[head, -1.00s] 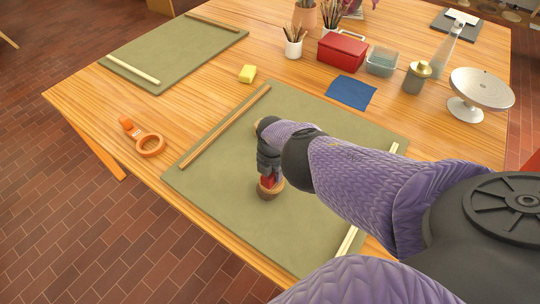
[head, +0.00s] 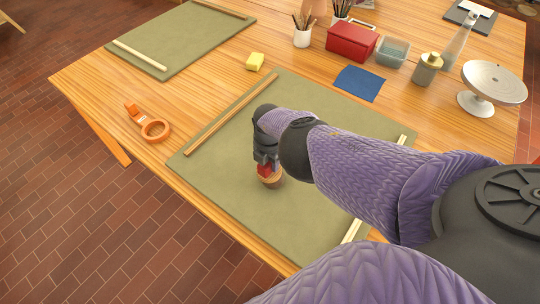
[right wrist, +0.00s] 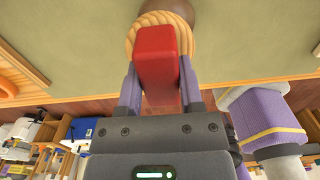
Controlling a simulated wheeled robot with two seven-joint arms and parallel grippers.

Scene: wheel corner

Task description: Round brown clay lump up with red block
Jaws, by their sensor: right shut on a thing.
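My right gripper (head: 265,166) points down over the near green mat (head: 215,189). It is shut on the red block (right wrist: 158,62), which sits between its two fingers in the right wrist view. The red block also shows low in the gripper in the head view (head: 262,171). The brown clay lump (head: 276,181) is on the mat, right at the block's lower end and partly hidden by it. In the right wrist view a dark brown rounded shape and a tan ridged round piece (right wrist: 134,36) lie just past the block. I cannot tell whether block and lump touch. My left gripper is not in view.
Wooden strips (head: 230,114) lie along the mat's sides. The mat left of the gripper is clear.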

